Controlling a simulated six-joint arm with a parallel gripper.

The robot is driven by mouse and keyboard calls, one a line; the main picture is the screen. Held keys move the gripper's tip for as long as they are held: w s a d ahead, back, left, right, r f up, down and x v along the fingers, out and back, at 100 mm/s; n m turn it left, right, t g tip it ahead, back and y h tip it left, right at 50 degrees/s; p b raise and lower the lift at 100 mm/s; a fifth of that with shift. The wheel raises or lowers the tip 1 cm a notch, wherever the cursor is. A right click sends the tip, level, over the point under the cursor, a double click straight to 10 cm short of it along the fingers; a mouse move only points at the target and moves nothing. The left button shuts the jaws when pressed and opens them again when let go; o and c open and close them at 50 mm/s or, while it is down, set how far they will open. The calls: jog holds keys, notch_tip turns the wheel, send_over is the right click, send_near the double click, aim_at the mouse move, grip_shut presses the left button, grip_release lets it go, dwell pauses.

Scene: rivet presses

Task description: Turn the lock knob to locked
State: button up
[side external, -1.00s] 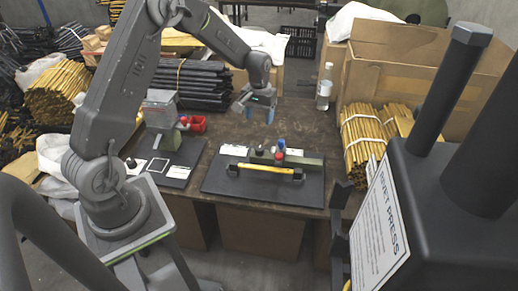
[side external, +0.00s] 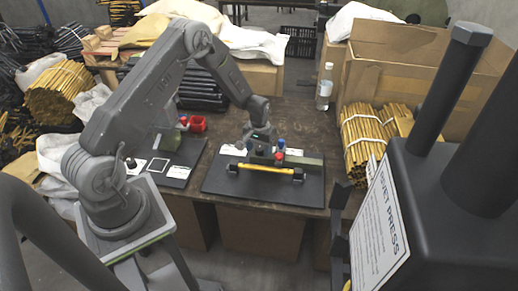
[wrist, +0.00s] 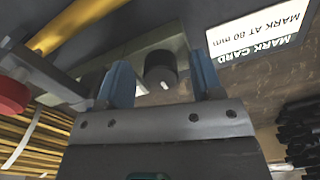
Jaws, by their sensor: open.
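A dark round knob (wrist: 160,70) with a small pale mark shows in the wrist view, standing on a greenish-grey block. It is probably the lock knob. My gripper (wrist: 158,62) is open, with its blue fingers on either side of the knob; I cannot tell whether they touch it. In the side view my gripper (side external: 261,153) points down over the block on the black base plate (side external: 250,194) and hides the knob. A red knob (side external: 279,158) and a blue-topped part (side external: 281,143) are just right of it. The red knob also shows in the wrist view (wrist: 12,95).
A yellow bar (side external: 262,170) runs along the front of the fixture. A mark card (wrist: 255,28) lies beside it. A second plate (side external: 170,172) and a red bin (side external: 198,124) are to the left. A bottle (side external: 324,88) and bundled yellow rods (side external: 365,140) stand right.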

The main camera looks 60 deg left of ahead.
jog(key=shift+f, duration=0.15)
jog(key=shift+c, duration=0.2)
jog(key=c, duration=0.9)
jog(key=shift+m, duration=0.3)
jog(key=m, duration=0.3)
jog(key=shift+a+m, duration=0.1)
jog(key=shift+m, duration=0.3)
jog(key=m, duration=0.4)
jog(key=shift+m, duration=0.3)
jog(key=m, duration=0.4)
jog(key=shift+a, duration=0.15)
jog(key=shift+m, duration=2.5)
